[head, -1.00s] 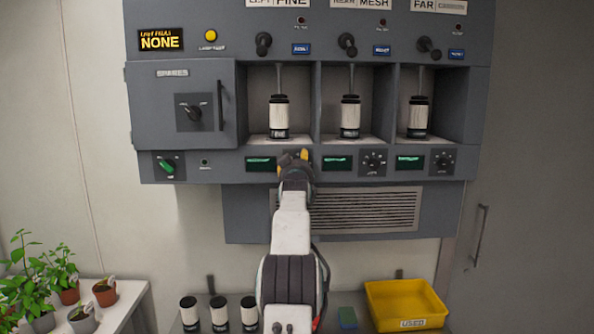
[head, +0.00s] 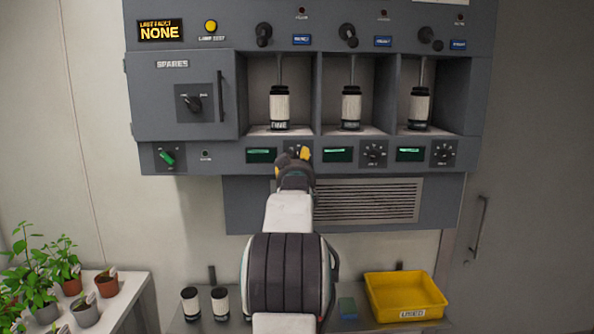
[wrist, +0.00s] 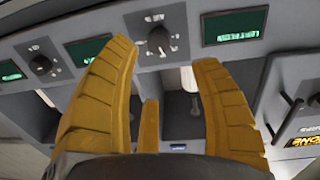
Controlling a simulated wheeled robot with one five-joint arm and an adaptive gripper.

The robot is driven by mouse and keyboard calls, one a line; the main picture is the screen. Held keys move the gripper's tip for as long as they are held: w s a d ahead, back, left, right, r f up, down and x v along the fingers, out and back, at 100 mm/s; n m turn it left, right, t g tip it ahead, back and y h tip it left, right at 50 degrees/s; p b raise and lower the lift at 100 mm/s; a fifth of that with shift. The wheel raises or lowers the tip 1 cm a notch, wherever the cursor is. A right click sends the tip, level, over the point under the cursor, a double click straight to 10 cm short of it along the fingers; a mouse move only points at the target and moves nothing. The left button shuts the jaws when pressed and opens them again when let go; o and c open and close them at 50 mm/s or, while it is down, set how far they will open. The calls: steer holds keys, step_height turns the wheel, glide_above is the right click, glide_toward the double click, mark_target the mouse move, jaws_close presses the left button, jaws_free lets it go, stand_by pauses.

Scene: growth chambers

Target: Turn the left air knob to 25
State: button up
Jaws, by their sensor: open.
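I cannot tell whether the fingers touch the panel. A green display (head: 262,155) sits left of the knob; it also shows in the wrist view (wrist: 234,27).
Two similar dials, a middle one (head: 374,153) and a right one (head: 443,153), sit along the same strip. A green knob (head: 167,157) is at far left. Below are a vent grille (head: 370,200), a yellow bin (head: 405,297) and dark-capped pots (head: 220,302).

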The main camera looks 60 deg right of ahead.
steer(key=shift+v, duration=1.6)
steer(key=shift+s, duration=0.1)
